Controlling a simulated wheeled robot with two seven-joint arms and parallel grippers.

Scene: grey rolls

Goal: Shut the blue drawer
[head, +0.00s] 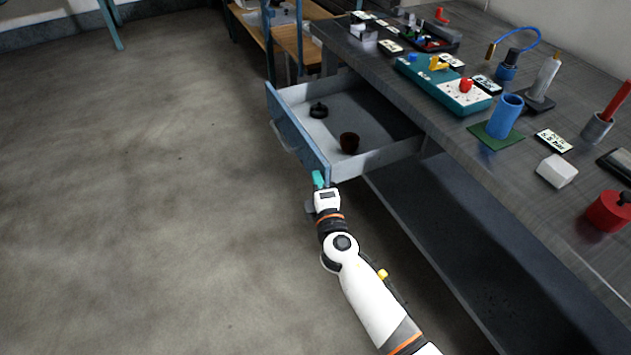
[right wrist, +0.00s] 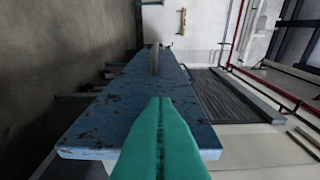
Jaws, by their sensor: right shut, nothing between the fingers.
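The blue drawer (head: 296,131) stands pulled out from under the workbench in the head view. Its blue front panel faces left and has a pale handle (head: 284,141). My right gripper (head: 318,179) has teal fingers and is at the near end of the drawer front. In the right wrist view its shut, empty fingers (right wrist: 160,140) lie over the worn blue panel (right wrist: 92,128). I cannot tell whether they touch it. My left gripper is not in view.
The workbench top (head: 440,110) carries a teal box (head: 443,84), a blue cup (head: 504,117), a white block (head: 557,171) and a red pot (head: 608,211). A lower shelf (head: 440,215) runs under the bench. The floor (head: 140,200) left of the drawer is clear.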

